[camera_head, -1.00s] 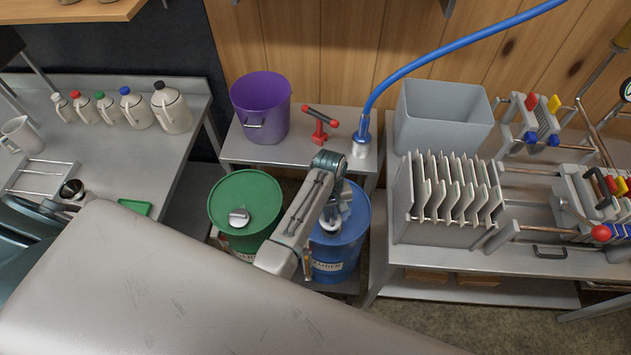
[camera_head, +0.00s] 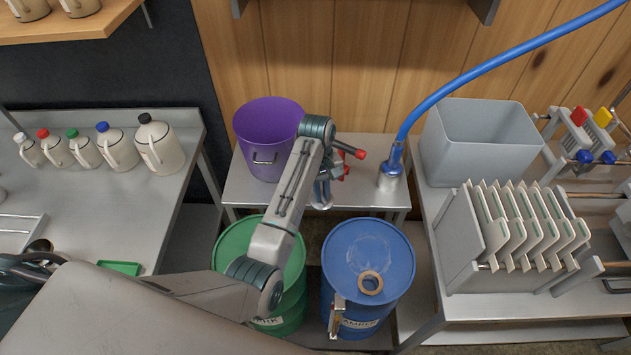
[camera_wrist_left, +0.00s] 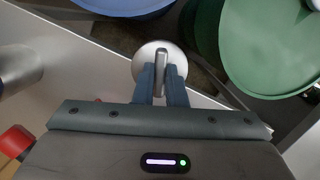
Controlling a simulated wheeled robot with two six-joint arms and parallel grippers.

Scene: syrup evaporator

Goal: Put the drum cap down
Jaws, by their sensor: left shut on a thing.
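My left gripper (camera_head: 322,192) is shut on the drum cap (camera_head: 321,206), a silvery round disc with an upright grip bar. In the left wrist view the fingers (camera_wrist_left: 161,82) pinch that bar, and the cap (camera_wrist_left: 146,58) overlaps the front edge of the small steel table (camera_wrist_left: 95,75). I cannot tell whether it touches the table. The blue drum (camera_head: 350,250) stands in front of the table, its bung hole (camera_head: 370,283) open inside a brownish ring. The green drum (camera_head: 232,245) stands left of it, partly hidden by my arm. My right gripper is not in view.
On the small table (camera_head: 255,195) stand a purple bucket (camera_head: 265,135), a red-handled tool (camera_head: 350,152) partly behind my gripper, and a metal nozzle (camera_head: 391,175) on a blue hose. The table's front middle is clear. A filter press (camera_head: 525,235) stands right.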

